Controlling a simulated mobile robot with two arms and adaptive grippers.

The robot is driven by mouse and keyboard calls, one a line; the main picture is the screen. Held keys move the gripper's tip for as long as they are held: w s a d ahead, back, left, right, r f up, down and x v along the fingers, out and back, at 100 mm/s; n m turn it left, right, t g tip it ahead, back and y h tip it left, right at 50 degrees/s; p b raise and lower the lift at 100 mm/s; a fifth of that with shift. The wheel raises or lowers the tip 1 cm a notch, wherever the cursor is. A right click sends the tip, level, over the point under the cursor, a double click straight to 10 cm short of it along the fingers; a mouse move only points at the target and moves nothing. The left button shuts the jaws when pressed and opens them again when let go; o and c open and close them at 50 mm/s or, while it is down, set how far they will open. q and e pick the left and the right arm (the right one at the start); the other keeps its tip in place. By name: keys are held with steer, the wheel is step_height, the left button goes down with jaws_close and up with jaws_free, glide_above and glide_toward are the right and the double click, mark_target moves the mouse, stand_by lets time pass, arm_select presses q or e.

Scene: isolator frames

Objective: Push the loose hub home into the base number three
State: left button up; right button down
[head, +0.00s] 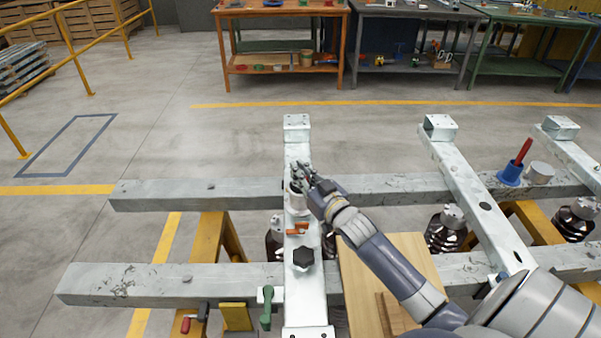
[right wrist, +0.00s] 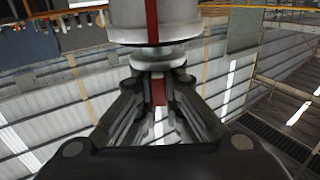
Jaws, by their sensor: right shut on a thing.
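My right gripper (head: 303,178) is above the near-vertical pale beam, left of centre in the head view. A pale cylindrical piece (head: 297,201), which looks like the hub, is just below its fingers at the beam. In the right wrist view the fingers (right wrist: 158,92) are shut on the narrow neck of a pale cylinder with a red stripe (right wrist: 152,20), which I take to be the loose hub. The gripper hides much of the contact with the beam. I cannot tell which base is number three or how deep the hub sits. My left gripper is out of view.
A black knob (head: 303,257) and an orange-red part (head: 298,229) are on the same beam. Dark brown insulators (head: 445,232) show between the beams. A blue holder with a red-handled tool (head: 511,172) and a pale cylinder (head: 540,173) stand right. A wooden board (head: 412,252) lies below my arm.

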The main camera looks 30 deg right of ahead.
steer(key=shift+f+b, duration=0.8)
steer(key=shift+f, duration=0.4)
steer(key=c, duration=1.7)
jaws_free()
steer(key=shift+o, duration=0.2)
steer(key=shift+s+f, duration=0.1)
steer(key=shift+f, duration=0.4)
steer(key=s, duration=1.2)
steer(key=shift+a+r, duration=0.2)
steer(key=shift+r, duration=0.2)
